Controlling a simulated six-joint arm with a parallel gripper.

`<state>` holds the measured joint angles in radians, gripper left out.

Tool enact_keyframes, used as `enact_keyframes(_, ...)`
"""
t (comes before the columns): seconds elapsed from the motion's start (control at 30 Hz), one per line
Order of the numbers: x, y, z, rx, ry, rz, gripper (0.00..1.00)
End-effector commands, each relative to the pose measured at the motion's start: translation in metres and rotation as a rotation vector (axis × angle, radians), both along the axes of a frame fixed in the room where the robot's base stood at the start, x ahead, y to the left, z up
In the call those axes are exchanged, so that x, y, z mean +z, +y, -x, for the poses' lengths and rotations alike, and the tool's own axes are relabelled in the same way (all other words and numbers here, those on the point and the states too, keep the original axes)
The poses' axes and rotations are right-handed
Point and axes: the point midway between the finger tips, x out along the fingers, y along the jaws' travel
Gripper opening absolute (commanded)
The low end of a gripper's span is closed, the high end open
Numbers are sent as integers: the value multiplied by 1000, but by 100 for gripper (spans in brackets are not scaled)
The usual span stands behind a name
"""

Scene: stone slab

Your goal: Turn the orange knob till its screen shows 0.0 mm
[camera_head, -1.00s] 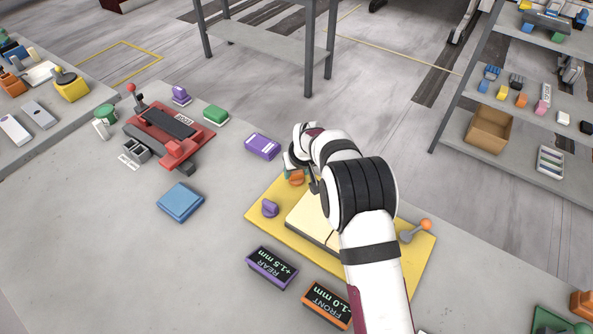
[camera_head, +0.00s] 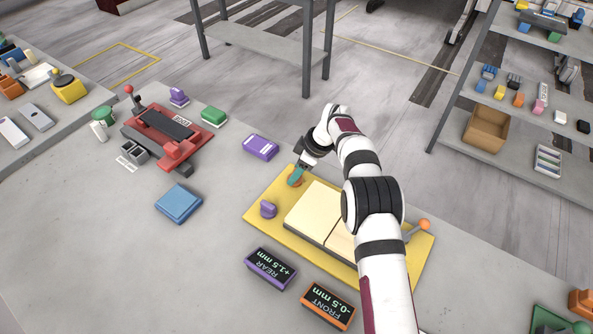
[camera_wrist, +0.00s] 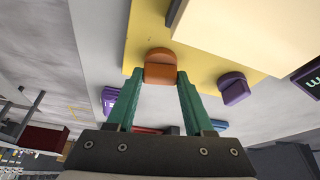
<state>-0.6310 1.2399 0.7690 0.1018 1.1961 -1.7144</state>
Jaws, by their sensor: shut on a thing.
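The orange knob (camera_wrist: 160,66) sits at the edge of the yellow base (camera_wrist: 137,30) in the wrist view. My gripper (camera_wrist: 160,80) is shut on the orange knob, with one green finger on each side of it. In the head view my gripper (camera_head: 296,176) is at the far left corner of the yellow base, and it hides much of the knob (camera_head: 297,184). The orange-framed screen (camera_head: 327,306), labelled FRONT, reads -0.5 mm.
A purple knob (camera_head: 268,209) stands close by on the same base. The purple-framed screen (camera_head: 271,269), labelled REAR, reads +1.5 mm. Cream blocks (camera_head: 313,210) lie on the base, and an orange-tipped lever (camera_head: 424,225) is at its right. A blue box (camera_head: 179,203) stands left.

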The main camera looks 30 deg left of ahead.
Motion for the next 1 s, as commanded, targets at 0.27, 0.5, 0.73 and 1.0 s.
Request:
enact_keyframes(0.27, -1, -1, -1, 157, 0, 2, 0)
enact_keyframes(0.5, -2, -1, -1, 224, 0, 3, 0)
enact_keyframes(0.73, -2, -1, -1, 251, 1, 3, 0)
enact_keyframes(1.0, -2, -1, -1, 257, 2, 5, 0)
